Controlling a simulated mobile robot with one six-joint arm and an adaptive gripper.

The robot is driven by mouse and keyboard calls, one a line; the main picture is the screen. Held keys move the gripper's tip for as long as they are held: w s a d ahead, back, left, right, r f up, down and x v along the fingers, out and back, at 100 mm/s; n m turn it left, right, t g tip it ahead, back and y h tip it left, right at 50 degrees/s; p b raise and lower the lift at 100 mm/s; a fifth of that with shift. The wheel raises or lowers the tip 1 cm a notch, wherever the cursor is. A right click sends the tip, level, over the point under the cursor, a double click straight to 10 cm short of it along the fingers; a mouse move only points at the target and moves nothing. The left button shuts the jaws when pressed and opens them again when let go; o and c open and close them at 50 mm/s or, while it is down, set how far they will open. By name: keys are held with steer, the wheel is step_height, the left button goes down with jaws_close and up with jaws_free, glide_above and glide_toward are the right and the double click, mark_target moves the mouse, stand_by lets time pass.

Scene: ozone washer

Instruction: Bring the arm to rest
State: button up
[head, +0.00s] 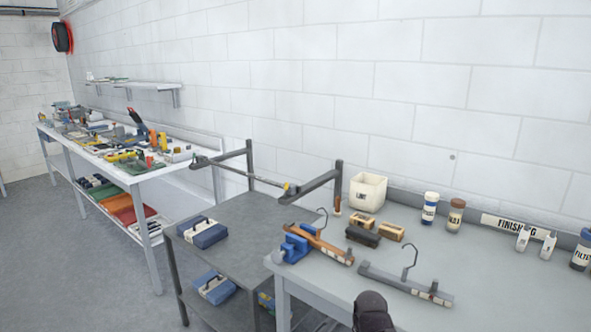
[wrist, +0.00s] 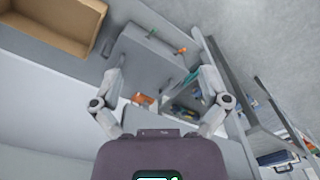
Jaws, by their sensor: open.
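My gripper (wrist: 163,82) shows in the wrist view with its two fingers spread wide apart. Nothing is held between them. Beyond the fingers are a grey surface, a small orange item (wrist: 143,99) and shelving, all apart from the fingertips as far as I can tell. In the head view a dark rounded part, probably of my arm, rises at the bottom edge in front of the grey table (head: 330,290). The gripper itself does not show there.
On the table are a wooden hanger (head: 325,245), a grey hanger (head: 405,285), a blue clamp (head: 295,248), brushes, a white bin (head: 368,192) and bottles. A dark cart (head: 245,213) stands left of it, then a cluttered white workbench (head: 165,178). An open cardboard box (wrist: 60,25) is upper left in the wrist view.

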step_height(320, 180, up, 10)
steer(key=p, duration=0.8)
steer(key=shift+p, duration=0.35)
